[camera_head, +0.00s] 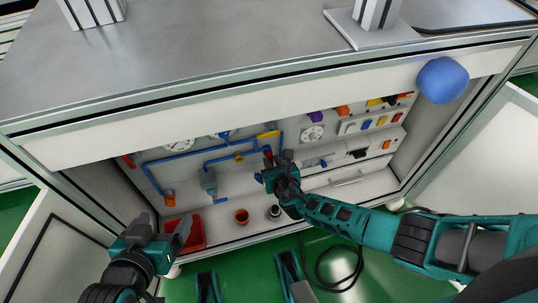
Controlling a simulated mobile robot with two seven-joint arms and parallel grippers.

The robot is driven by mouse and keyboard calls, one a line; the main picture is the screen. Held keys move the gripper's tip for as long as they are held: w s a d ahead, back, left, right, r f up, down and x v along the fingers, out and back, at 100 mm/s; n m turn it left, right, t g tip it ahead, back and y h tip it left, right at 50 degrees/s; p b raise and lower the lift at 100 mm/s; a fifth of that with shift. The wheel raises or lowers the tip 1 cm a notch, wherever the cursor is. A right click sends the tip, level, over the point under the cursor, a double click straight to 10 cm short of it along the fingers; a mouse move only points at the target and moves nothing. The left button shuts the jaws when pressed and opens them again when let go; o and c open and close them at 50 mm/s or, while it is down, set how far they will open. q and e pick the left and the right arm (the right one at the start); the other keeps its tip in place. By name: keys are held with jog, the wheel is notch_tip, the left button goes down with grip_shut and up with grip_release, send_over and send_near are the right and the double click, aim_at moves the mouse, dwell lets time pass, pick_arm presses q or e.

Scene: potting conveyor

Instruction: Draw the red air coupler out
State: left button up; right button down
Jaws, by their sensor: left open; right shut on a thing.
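A small red piece (267,150), which looks like the air coupler, shows at the end of the blue pipework on the cabinet's back panel. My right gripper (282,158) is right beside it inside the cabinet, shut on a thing. Its fingers hide most of what they hold, and I cannot tell whether the coupler is still seated. My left gripper (168,232) is open and empty at the lower left, in front of a red bin (196,236).
Blue pipes (180,154), a gauge (312,133) and a switch panel (370,124) line the back panel. An orange-brown cup (242,216) and a small dark-topped item (274,212) stand on the cabinet floor. A blue ball (442,80) sits at the upper right edge.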

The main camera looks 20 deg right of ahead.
jog(key=shift+s, duration=0.15)
pick_arm(q)
jog(key=shift+s+r+p, duration=0.1)
jog(key=shift+r+p, duration=0.35)
jog(key=shift+p, duration=0.05)
pick_arm(e)
jog(key=shift+s, duration=1.45)
pick_arm(q)
jog(key=shift+a+f+p, duration=0.15)
jog(key=shift+a+p, duration=0.1)
jog(key=shift+p, duration=0.15)
pick_arm(e)
jog(key=shift+s+d, duration=0.1)
jog(key=shift+s, duration=1.4)
